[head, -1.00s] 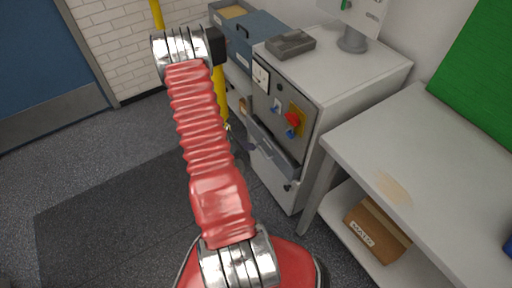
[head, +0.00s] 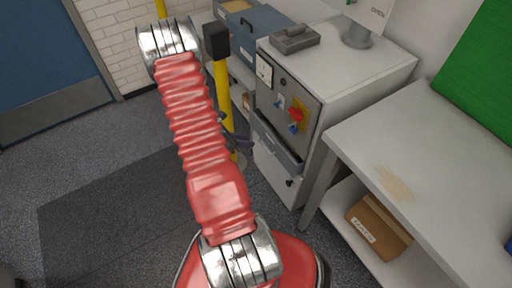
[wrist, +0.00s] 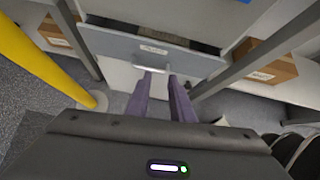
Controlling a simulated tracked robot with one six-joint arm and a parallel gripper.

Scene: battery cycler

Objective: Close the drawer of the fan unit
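The fan unit is the light grey cabinet (head: 345,80) right of my arm in the head view. Its drawer (head: 277,140) sits below the control panel and stands partly open. In the wrist view the drawer front (wrist: 115,47) carries a white label, with a dark gap into the drawer above its top edge. A pale bar handle (wrist: 148,68) is below the label. My gripper (wrist: 161,77) points at the front with two purple fingers apart and nothing between them. The fingertips are close to the handle; contact cannot be told. In the head view my gripper is mostly hidden behind my red arm.
Floor at left is clear.

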